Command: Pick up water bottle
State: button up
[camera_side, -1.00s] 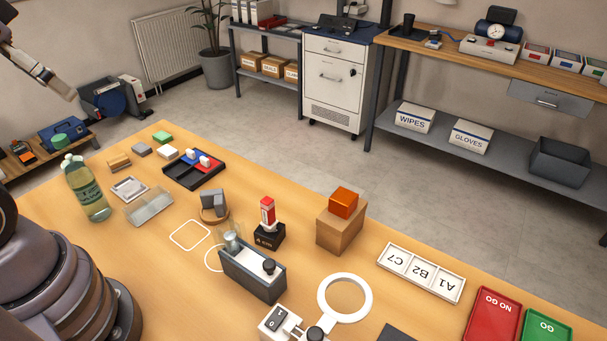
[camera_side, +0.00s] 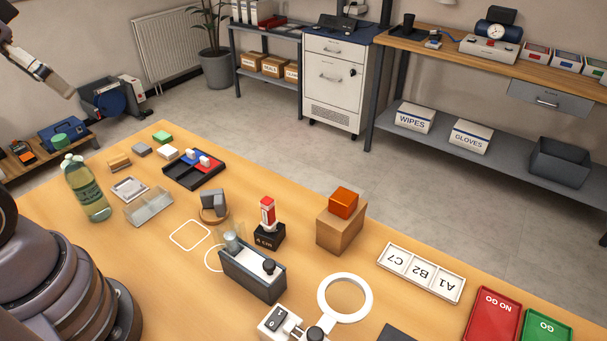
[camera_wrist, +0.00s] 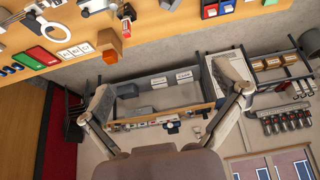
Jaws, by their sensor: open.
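The water bottle (camera_side: 86,188) stands upright near the table's left edge in the side view. It is greenish and clear, with a pale cap and a dark label. My gripper (camera_side: 68,94) shows only in part at the upper left of the side view, high and well apart from the bottle. In the wrist view my gripper (camera_wrist: 172,94) has its two fingers wide apart with nothing between them. The wrist view looks past the table toward the shelving, and I do not see the bottle there.
Near the bottle lie a clear tray (camera_side: 149,209), a small framed plate (camera_side: 129,189) and several small blocks. A black tray (camera_side: 194,170) with blue and red parts is farther right. An orange block (camera_side: 343,203) sits on a wooden box (camera_side: 340,232). My arm's base fills the lower left.

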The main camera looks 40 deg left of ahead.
jog(key=w+a+f+m+g+y, duration=0.2)
jog(key=w+a+f+g+y, duration=0.2)
jog(key=f+g, duration=0.3)
jog(key=w+a+f+m+g+y, duration=0.25)
jog(key=a+f+g+y, duration=0.2)
jog(key=f, duration=0.45)
jog(key=m+t+y, duration=0.1)
jog(key=m+y, duration=0.8)
jog(key=m, duration=0.1)
send_near(94, 190)
jog(key=shift+w+d+r, duration=0.1)
jog(key=shift+d+r, duration=0.1)
jog(key=shift+d, duration=0.2)
jog(key=shift+a+f+m, duration=0.15)
jog(key=shift+a+m, duration=0.05)
jog(key=shift+m, duration=0.05)
jog(key=x, duration=1.3)
jog(key=shift+a, duration=0.2)
